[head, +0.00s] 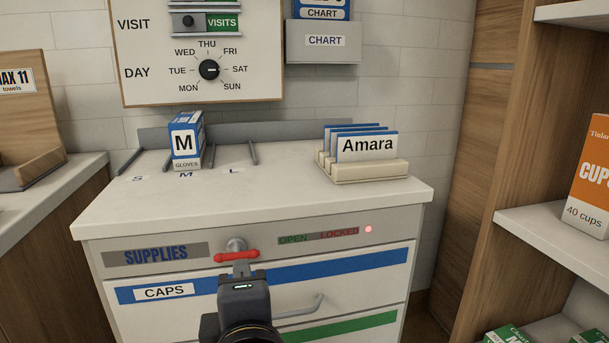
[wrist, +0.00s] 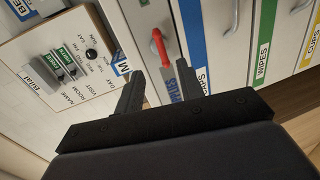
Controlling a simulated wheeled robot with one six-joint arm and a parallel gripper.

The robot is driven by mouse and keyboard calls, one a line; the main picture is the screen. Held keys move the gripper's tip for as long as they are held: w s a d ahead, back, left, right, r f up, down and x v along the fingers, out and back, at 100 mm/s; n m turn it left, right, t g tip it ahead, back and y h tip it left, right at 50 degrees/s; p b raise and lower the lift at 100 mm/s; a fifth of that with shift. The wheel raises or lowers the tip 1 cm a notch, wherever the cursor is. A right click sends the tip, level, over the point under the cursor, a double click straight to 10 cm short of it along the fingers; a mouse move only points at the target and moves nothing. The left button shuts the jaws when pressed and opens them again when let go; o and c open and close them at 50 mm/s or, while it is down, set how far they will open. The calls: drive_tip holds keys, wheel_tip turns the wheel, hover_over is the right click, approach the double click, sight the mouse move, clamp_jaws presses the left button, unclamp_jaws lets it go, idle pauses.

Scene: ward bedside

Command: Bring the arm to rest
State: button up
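My gripper (head: 241,268) is in front of the supplies cabinet (head: 395,228), just below the red lock handle (head: 222,257) in the head view. In the wrist view my gripper (wrist: 160,78) has its two dark fingers apart with nothing between them. The red handle (wrist: 159,46) shows beyond the gap, apart from the fingers. In the head view the handle lies level on its round metal hub. A red light (head: 368,229) glows beside the word LOCKED.
A blue-and-white glove box (head: 186,141) and a card holder (head: 365,173) with an Amara card (head: 368,146) stand on the cabinet top. The CAPS drawer handle (head: 300,307) juts out near my arm. A wooden shelf unit (head: 530,214) stands at the right.

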sight(239, 253)
drive_tip(key=shift+n, duration=0.3)
drive_tip(key=x, duration=0.9)
drive_tip(key=shift+w+a+r+b, duration=0.15)
drive_tip(key=shift+w+b, duration=0.2)
drive_tip(key=shift+w, duration=0.05)
drive_tip(key=n+p, duration=0.2)
drive_tip(key=p, duration=0.1)
drive_tip(key=n+h+p, duration=0.1)
drive_tip(key=n+p, duration=0.1)
drive_tip(key=p, duration=0.1)
drive_tip(key=shift+s+a+r+h, duration=0.1)
drive_tip(key=shift+h, duration=0.2)
drive_tip(key=shift+n+t+p, duration=0.3)
drive_tip(key=shift+n+p, duration=0.6)
drive_tip(key=shift+p, duration=0.2)
drive_tip(key=shift+h, duration=0.3)
